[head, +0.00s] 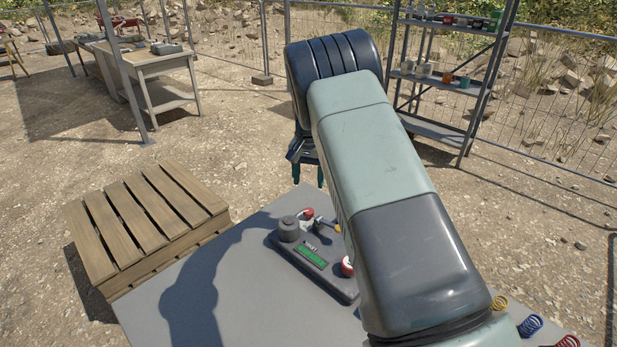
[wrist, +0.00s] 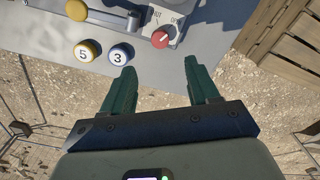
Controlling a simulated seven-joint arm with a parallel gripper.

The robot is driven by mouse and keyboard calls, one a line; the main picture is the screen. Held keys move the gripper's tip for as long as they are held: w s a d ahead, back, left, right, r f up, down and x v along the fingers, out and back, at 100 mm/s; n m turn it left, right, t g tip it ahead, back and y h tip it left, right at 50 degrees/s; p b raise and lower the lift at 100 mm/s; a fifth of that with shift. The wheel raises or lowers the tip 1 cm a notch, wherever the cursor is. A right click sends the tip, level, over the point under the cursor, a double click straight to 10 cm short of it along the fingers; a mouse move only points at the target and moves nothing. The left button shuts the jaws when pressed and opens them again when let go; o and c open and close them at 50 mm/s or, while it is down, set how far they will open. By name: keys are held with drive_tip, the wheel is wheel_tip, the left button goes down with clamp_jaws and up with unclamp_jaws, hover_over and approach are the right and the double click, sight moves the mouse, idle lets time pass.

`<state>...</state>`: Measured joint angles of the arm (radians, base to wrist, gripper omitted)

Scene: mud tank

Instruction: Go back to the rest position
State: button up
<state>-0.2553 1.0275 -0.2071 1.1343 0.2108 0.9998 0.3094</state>
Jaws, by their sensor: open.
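My gripper (head: 308,174) hangs from my raised arm beyond the far edge of the grey table, with its fingers pointing down. In the wrist view its two green fingers (wrist: 162,88) stand apart with nothing between them. On the table is a grey control panel (head: 318,272) with a green display, a red knob and a round grey part. My arm hides its right part.
A slatted wooden pallet stack (head: 145,225) stands left of the grey table (head: 190,285). Coloured coils (head: 530,325) stand at the table's right front. A shelf rack (head: 440,125) with small pots stands behind on the right. A workbench (head: 155,65) stands behind on the left.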

drive_tip(key=s+d+r+t, duration=0.1)
drive_tip(key=s+d+r, duration=0.1)
drive_tip(key=s+r, duration=0.45)
drive_tip(key=s+d+r+n+t, duration=0.1)
drive_tip(key=s+d+r, duration=0.15)
drive_tip(key=r, duration=0.75)
drive_tip(key=s+d+r, duration=0.1)
drive_tip(key=s+r, duration=0.5)
drive_tip(key=r, duration=0.3)
drive_tip(key=s+d+r+n+t, duration=0.1)
drive_tip(key=s, duration=1.2)
drive_tip(key=s+d+r+n+t, duration=0.1)
drive_tip(key=s+d+r+t, duration=0.1)
drive_tip(key=s, duration=1.1)
drive_tip(key=shift+s+d+n+t, duration=0.2)
drive_tip(key=shift+d+n+t, duration=0.05)
drive_tip(key=shift+n+t, duration=0.05)
drive_tip(key=shift+c, duration=0.4)
